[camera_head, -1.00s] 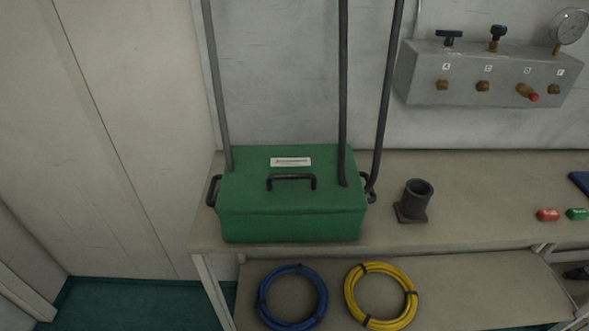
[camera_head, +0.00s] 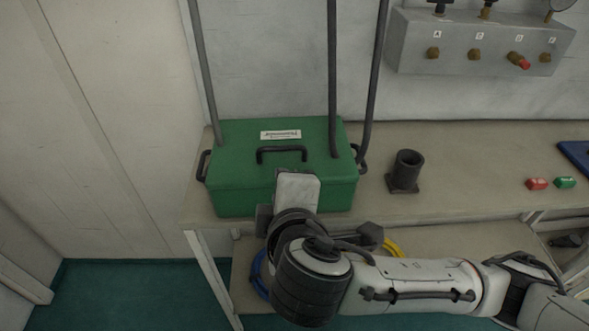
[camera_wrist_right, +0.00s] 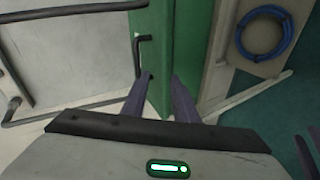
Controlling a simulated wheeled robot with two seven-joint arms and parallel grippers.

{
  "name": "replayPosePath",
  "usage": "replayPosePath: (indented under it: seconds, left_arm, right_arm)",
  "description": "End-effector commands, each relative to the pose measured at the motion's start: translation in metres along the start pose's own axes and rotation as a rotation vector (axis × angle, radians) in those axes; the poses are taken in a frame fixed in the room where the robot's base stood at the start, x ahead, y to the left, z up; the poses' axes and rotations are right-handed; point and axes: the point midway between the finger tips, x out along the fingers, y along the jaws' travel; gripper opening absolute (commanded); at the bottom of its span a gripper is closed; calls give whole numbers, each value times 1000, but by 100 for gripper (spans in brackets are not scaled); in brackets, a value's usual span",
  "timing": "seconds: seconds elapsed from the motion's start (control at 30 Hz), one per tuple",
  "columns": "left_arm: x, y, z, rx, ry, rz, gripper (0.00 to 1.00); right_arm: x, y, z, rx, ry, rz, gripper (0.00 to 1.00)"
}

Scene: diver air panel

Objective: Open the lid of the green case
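The green case (camera_head: 235,170) stands on the bench with its lid shut. A black handle (camera_head: 281,153) and a white label (camera_head: 281,134) are on its top. My right arm comes in from the right, and its hand is in front of the case, covering part of the front face. In the right wrist view my right gripper (camera_wrist_right: 163,77) has its two fingers apart with nothing held. The case (camera_wrist_right: 193,50) is just beyond them, and a black handle (camera_wrist_right: 139,50) shows near the left fingertip; I cannot tell which handle.
Grey upright pipes (camera_head: 333,80) rise at the case's back. A dark cylindrical holder (camera_head: 405,170) stands on the bench (camera_head: 460,180) to its right. A valve panel (camera_head: 480,45) is on the wall. A yellow hose coil (camera_head: 393,248) and a blue one (camera_wrist_right: 265,36) lie on the shelf below.

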Motion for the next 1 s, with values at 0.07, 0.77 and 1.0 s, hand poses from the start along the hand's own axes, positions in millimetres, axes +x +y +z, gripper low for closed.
replayPosePath:
  seconds: [0.07,0.77,1.0]
  left_arm:
    - [0,0,0,0,0,0,29]
    - [14,-2,14,0,1,-1,29]
    - [22,-3,22,0,-2,-1,29]
  right_arm:
    - [-6,19,5,-74,-37,68,27]
    - [36,41,20,-153,-96,139,27]
    - [63,46,22,-150,-94,135,27]
